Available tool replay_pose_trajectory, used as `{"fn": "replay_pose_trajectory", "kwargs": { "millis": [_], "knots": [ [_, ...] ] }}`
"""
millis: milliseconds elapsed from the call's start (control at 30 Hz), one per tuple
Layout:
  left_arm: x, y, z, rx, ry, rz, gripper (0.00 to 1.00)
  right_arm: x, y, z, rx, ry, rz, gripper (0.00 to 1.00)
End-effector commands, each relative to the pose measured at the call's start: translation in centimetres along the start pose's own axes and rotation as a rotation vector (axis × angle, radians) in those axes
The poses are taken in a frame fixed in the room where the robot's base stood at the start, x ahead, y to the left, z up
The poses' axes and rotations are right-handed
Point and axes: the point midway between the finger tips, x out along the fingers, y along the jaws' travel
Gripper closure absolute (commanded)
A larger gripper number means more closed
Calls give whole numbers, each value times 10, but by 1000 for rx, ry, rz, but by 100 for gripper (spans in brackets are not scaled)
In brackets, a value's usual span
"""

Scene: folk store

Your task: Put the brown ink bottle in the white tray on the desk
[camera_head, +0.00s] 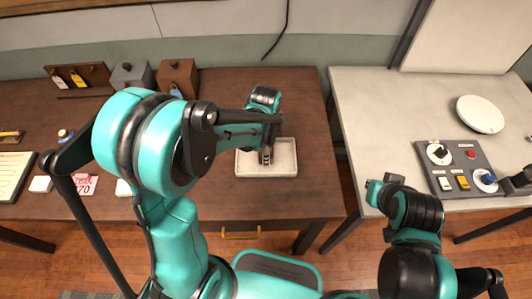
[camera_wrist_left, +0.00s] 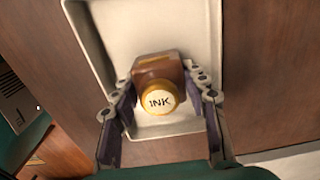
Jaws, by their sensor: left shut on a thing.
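The brown ink bottle (camera_wrist_left: 160,69) has a pale round cap marked INK and shows in the left wrist view between my left gripper's fingers. My left gripper (camera_wrist_left: 161,108) is shut on it. The white tray (camera_wrist_left: 207,62) lies below and around the bottle in that view; I cannot tell if the bottle touches its floor. In the head view the tray (camera_head: 243,172) sits on the dark wooden desk (camera_head: 300,100), with my left gripper (camera_head: 266,155) over its inside. The bottle is mostly hidden there. My right arm is at the lower right; its fingers are not clearly visible.
A rack with tags (camera_head: 78,78) and small boxes (camera_head: 176,77) stand at the desk's back left. A notebook (camera_head: 14,175) lies at the far left. A grey table (camera_head: 385,110) to the right holds a control panel (camera_head: 458,168) and a white disc (camera_head: 480,114). Desk right of the tray is clear.

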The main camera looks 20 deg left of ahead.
Motion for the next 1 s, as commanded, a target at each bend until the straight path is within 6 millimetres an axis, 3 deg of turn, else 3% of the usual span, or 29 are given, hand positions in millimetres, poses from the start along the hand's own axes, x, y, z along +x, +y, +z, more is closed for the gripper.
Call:
{"fn": "replay_pose_trajectory", "kwargs": {
  "millis": [233, 267, 300, 333, 700, 867, 1000],
  "knots": [
    [4, 0, 0, 0, 0, 0, 89, 3, 0, 2, 0, 0, 0, 100],
    [3, 0, 0, 0, 0, 0, 48, 2, 0, 1, 0, 0, 0, 100],
    [2, 0, 0, 0, 0, 0, 38, 2, 0, 1, 0, 0, 0, 100],
    [2, 0, 0, 0, 0, 0, 35, 2, 0, 1, 0, 0, 0, 100],
    [-3, 0, 0, 0, 0, 0, 35, -2, 0, -2, 0, 0, 0, 100],
    [-30, 0, 0, 0, 0, 0, 35, -10, 0, -8, 0, 0, 0, 100],
    [-63, 1, 0, 0, 0, 0, 35, -20, 0, -14, 0, 0, 0, 100]
  ]
}}
